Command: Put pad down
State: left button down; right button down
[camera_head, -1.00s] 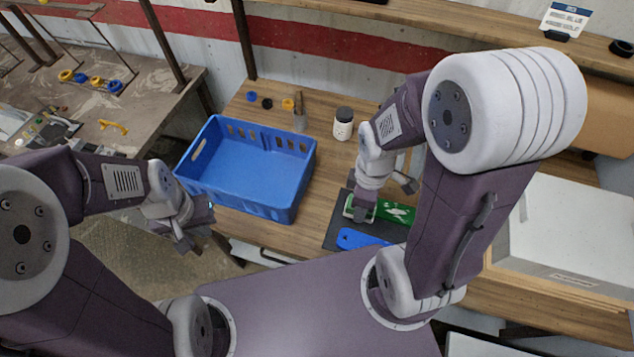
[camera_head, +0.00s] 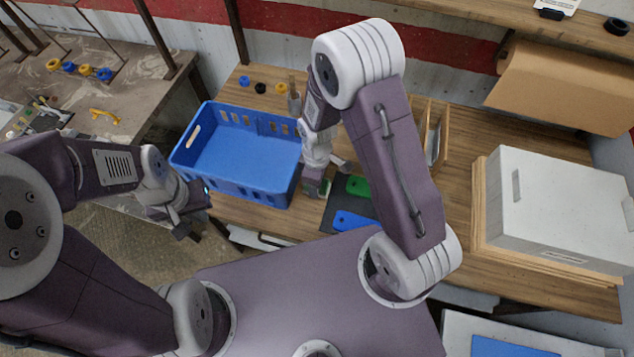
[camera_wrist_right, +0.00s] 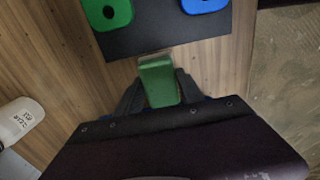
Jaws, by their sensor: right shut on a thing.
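My right gripper (camera_wrist_right: 160,92) is shut on a green pad (camera_wrist_right: 158,80) in the right wrist view. In the head view the right gripper (camera_head: 316,188) is low over the wooden bench, between the blue crate and the dark mat (camera_head: 329,217). I cannot tell whether the pad touches the bench. On the mat lie a green plate (camera_head: 358,187) and a blue plate (camera_head: 350,221), partly hidden by my right arm. The wrist view shows both plates at its top, each with a hole. My left gripper (camera_head: 188,218) is left of the bench, away from these things; its jaw opening is unclear.
The blue crate (camera_head: 240,190) stands empty left of the right gripper. A white jar (camera_wrist_right: 20,118) shows in the wrist view.

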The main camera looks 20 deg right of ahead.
jog(key=shift+w+f, duration=0.15)
jog(key=shift+f, duration=0.3)
jog(key=shift+f, duration=0.15)
jog(key=c, duration=0.8)
grip_release()
jog(key=shift+o, duration=0.3)
